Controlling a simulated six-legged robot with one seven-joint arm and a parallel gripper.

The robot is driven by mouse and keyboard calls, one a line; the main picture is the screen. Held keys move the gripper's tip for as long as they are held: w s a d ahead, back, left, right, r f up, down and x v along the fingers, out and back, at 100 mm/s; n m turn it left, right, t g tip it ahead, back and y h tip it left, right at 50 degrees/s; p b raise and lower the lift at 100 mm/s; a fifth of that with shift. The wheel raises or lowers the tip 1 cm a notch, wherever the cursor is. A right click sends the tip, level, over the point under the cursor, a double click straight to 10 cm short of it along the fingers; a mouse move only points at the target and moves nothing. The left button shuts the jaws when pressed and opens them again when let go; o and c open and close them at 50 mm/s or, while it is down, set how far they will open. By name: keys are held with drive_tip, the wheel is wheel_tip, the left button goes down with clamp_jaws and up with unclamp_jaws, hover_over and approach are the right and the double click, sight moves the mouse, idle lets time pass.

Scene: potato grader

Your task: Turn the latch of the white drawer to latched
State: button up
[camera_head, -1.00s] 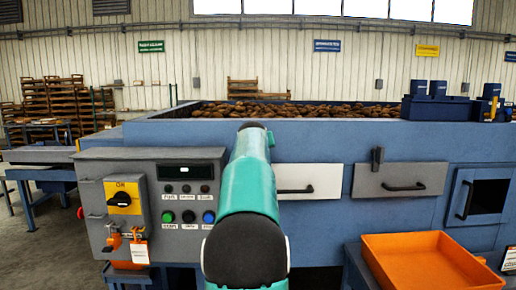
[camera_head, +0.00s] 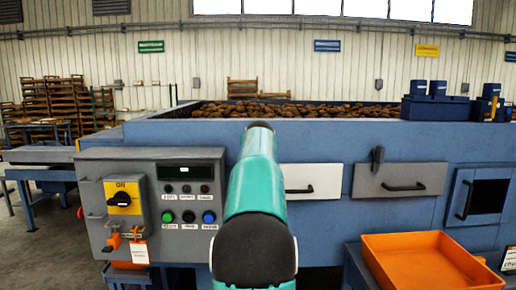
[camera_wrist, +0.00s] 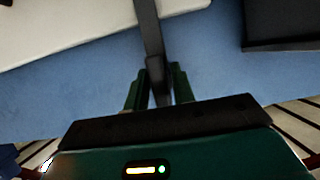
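The white drawer (camera_head: 322,178) is in the blue machine front, partly hidden behind my arm in the head view. Its pale panel also fills the upper left of the wrist view (camera_wrist: 60,28). A dark latch bar (camera_wrist: 149,30) runs down from the top of the wrist view, past the drawer's edge and over blue metal. My gripper (camera_wrist: 158,80) has one green finger on each side of the bar's lower end. The gaps there are very small, and I cannot tell whether the fingers touch it. In the head view my arm hides this latch and my gripper.
A grey drawer (camera_head: 425,173) with its own dark upright latch (camera_head: 377,158) is to the right. A control panel (camera_head: 150,200) with buttons and a yellow switch is to the left. An orange tray (camera_head: 425,236) stands at the front right. Potatoes (camera_head: 300,110) lie on top.

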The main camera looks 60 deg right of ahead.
drive_tip(key=shift+o, duration=0.8)
drive_tip(key=v, duration=1.3)
drive_tip(key=shift+s+a, duration=0.2)
drive_tip(key=shift+a, duration=0.1)
drive_tip(key=shift+r, duration=0.1)
